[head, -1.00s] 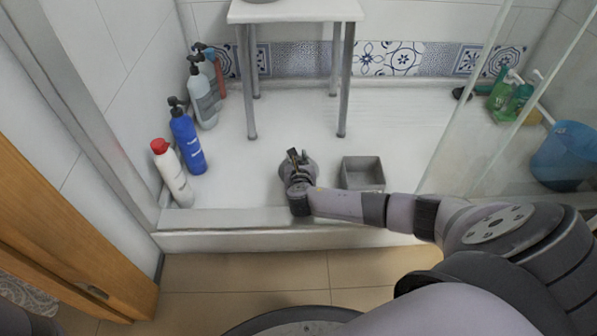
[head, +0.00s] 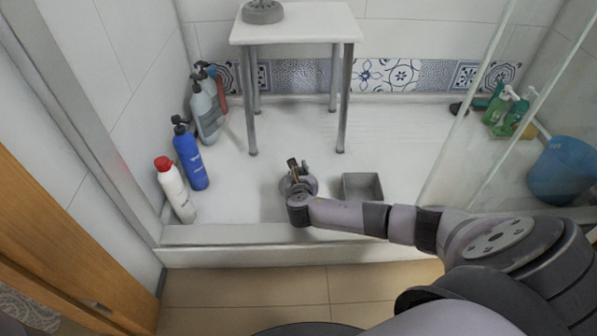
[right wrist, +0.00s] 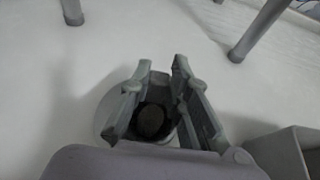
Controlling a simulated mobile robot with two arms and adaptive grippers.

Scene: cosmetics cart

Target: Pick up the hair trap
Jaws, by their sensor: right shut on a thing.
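My right gripper (head: 294,165) reaches low over the white shower floor, between the stool legs and the grey box. In the right wrist view, its two grey fingers (right wrist: 165,100) stand on either side of a dark round piece (right wrist: 151,121), which I take to be the hair trap. The fingers are shut on it, and their inner sides and the palm hide much of it. A pale round shape (right wrist: 108,112) shows behind the fingers, at floor level as far as I can tell. My left gripper is not in view.
A white stool (head: 295,28) with a grey round item (head: 262,11) on top stands behind. An open grey box (head: 362,187) is just right of the gripper. Bottles (head: 190,155) line the left wall. A blue bucket (head: 562,170) and glass panel are right.

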